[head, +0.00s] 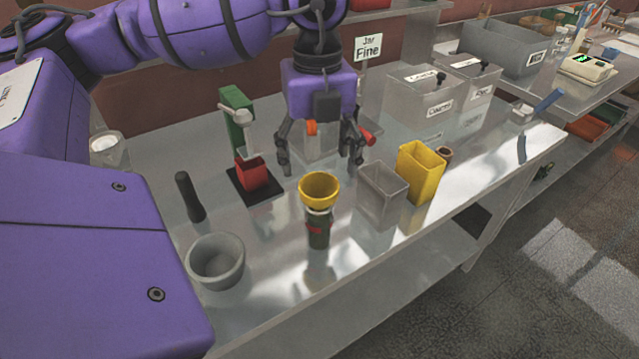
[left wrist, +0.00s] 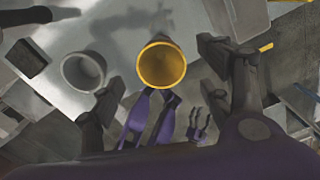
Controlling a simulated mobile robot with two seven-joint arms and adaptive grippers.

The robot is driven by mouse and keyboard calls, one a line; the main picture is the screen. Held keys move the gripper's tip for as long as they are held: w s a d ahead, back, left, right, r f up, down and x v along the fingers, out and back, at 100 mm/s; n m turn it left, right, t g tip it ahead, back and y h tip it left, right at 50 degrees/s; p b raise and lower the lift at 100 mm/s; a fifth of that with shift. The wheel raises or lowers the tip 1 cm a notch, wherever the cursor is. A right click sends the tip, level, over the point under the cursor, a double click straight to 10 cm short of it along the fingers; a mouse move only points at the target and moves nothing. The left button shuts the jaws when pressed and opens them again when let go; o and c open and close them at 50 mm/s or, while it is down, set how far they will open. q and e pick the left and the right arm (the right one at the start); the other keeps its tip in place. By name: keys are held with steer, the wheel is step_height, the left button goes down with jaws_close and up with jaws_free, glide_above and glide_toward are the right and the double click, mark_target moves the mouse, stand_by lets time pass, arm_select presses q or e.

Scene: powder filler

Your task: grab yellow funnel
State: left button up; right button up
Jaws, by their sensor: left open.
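The yellow funnel (head: 319,189) sits upright on top of a dark green jar (head: 318,230) with a red mark, near the front middle of the steel table. My left gripper (head: 320,165) is open and points down, behind and above the funnel in the head view, apart from it. In the left wrist view the funnel (left wrist: 161,65) shows from above as a round yellow rim. The fingers of my left gripper (left wrist: 160,95) are spread wide at either side of it, with nothing between them touching it. My right gripper does not show clearly in these frames.
A grey mortar (head: 215,260) and a dark pestle (head: 188,195) stand to the left. A clear box (head: 380,195) and a yellow box (head: 420,170) stand to the right.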

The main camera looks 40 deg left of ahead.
mark_target(317, 186)
arm_select(q)
steer(key=shift+s+f, duration=0.15)
steer(key=shift+f, duration=0.45)
steer(key=shift+s+d+f, duration=0.1)
steer(key=shift+d+f, duration=0.05)
steer(key=shift+f, duration=0.25)
step_height(317, 186, down, 4)
steer(key=shift+f+p, duration=0.25)
steer(key=shift+p, duration=0.15)
steer(key=shift+f, duration=0.2)
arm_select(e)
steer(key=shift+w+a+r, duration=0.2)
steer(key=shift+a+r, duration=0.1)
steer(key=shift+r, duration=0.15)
arm_select(q)
steer(key=c, duration=1.2)
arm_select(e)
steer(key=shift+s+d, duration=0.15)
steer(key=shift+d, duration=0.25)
arm_select(q)
steer(key=shift+r, duration=0.1)
